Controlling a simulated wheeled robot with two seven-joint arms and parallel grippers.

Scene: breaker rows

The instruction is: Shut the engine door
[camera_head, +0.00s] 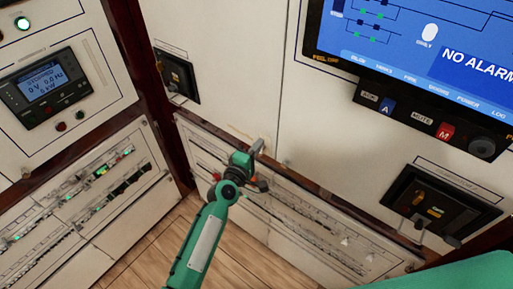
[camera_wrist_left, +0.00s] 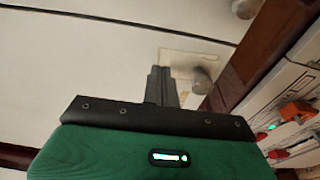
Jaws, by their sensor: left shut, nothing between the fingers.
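No readable label marks the engine door. The white panel (camera_head: 232,98) in front of my left gripper may be it; it looks flush with its surround, but I cannot tell whether it is fully shut. My left gripper (camera_head: 257,146) is shut and empty at the panel's lower edge. In the left wrist view its fingers (camera_wrist_left: 162,86) point at the white panel (camera_wrist_left: 75,60), beside a small beige plate (camera_wrist_left: 190,58) with a round metal knob (camera_wrist_left: 201,82). Whether the fingertips touch is unclear. My right gripper is out of view.
A black latch (camera_head: 176,74) is at the upper left, another (camera_head: 440,206) at the right. A large blue screen (camera_head: 410,45) hangs at the upper right. Breaker rows (camera_head: 80,205) fill the lower left. Wooden floor (camera_head: 150,255) is below; a dark red frame (camera_head: 143,60) stands left.

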